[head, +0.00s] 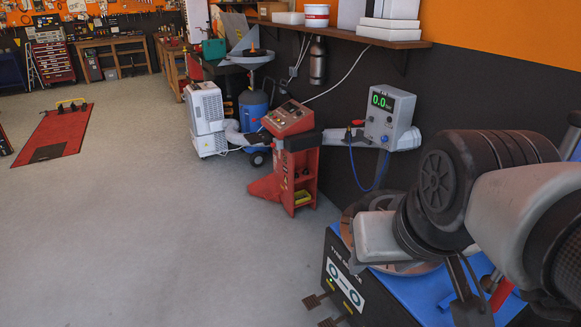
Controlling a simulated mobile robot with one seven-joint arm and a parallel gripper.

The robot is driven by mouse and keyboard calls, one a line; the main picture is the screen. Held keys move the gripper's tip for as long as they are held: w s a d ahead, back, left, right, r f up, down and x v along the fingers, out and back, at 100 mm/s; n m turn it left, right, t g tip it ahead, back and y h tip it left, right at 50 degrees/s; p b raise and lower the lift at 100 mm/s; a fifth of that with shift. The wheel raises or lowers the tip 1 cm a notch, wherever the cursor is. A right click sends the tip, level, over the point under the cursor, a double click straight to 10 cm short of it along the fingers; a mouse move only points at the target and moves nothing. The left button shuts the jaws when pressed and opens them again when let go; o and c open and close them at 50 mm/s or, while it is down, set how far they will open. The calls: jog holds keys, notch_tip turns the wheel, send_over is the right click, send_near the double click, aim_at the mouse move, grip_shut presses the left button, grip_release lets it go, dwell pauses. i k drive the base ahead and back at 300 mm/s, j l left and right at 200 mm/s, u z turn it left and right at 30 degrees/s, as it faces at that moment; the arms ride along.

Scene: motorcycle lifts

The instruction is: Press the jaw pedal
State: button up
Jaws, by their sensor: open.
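The black tyre machine (346,284) with a "tyre service" label stands at the bottom right. Two small dark pedals stick out low at its left side: one pedal (314,299) and a nearer pedal (329,322) at the bottom edge. I cannot tell from any marking which is the jaw pedal. My grey and black arm hangs over the machine's top. My gripper (482,299) seems to be the dark fingers below the arm, open and empty, above the blue top and to the right of the pedals. Part of the machine's turntable (351,217) is hidden behind my arm.
A white unit (207,118) stands further back. A red lift plate (58,132) lies at far left. The grey floor (165,245) left of the tyre machine is clear.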

aim_at(311, 301)
jog(key=k+j+z, duration=0.1)
jog(key=k+j, duration=0.2)
jog(key=i, duration=0.7)
jog(key=z, duration=1.35)
jog(key=i+j+z, duration=0.15)
jog(key=j, duration=1.35)
jog(key=j+z, duration=0.15)
jog(key=j, duration=1.35)
jog(key=i, duration=0.05)
